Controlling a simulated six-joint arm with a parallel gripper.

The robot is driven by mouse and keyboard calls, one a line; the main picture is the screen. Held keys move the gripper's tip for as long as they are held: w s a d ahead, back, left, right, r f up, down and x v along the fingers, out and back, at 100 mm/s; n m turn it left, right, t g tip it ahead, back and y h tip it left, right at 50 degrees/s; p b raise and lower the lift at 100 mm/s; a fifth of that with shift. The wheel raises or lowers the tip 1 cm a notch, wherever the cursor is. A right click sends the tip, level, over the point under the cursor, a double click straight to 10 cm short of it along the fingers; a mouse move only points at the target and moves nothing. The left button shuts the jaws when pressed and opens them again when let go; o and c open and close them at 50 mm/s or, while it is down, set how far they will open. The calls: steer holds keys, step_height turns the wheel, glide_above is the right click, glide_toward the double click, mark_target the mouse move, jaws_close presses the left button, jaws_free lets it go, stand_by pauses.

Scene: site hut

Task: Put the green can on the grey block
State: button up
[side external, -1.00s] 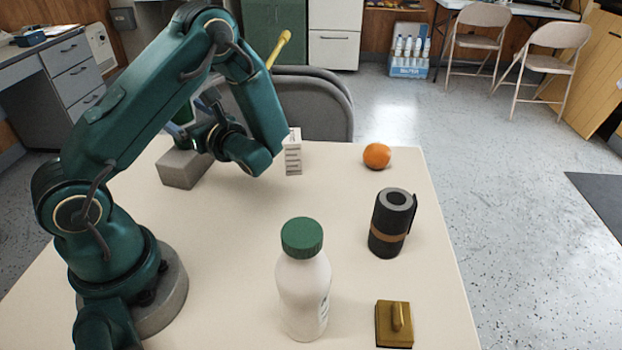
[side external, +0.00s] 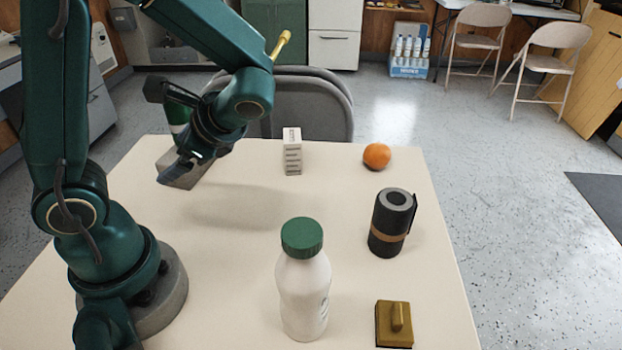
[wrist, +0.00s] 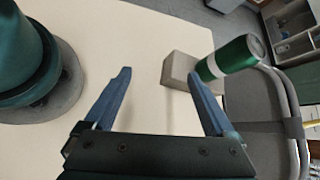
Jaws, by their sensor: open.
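The green can (side external: 178,115), with a white band and a silver end, is upright over the grey block (side external: 168,163) at the far left of the table. It appears to stand on the block; my gripper partly hides its lower part in the side view. In the wrist view the can (wrist: 232,57) overlaps the right end of the block (wrist: 176,70). My gripper (wrist: 158,75) is open, with nothing between its fingers. The can lies beyond and outside the right finger in that view. In the side view my gripper (side external: 164,133) is close beside the can and block.
A small pale ridged block (side external: 292,155), an orange (side external: 376,157), a dark roll with a brown band (side external: 388,232), a white bottle with a green cap (side external: 304,290) and a brass-coloured handled block (side external: 394,325) stand on the table. The middle of the table is clear.

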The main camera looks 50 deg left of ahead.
steer(key=d+r+n+t+h, duration=0.2)
steer(key=d+n+t+h, duration=0.2)
steer(key=d, duration=0.3)
steer(key=w+d+r+n+t+h, duration=0.1)
steer(key=d+r+n+t+h, duration=0.1)
steer(key=d+n+t+h, duration=0.2)
steer(key=d+t+h, duration=0.1)
steer(key=d, duration=0.2)
steer(key=shift+w+r, duration=0.3)
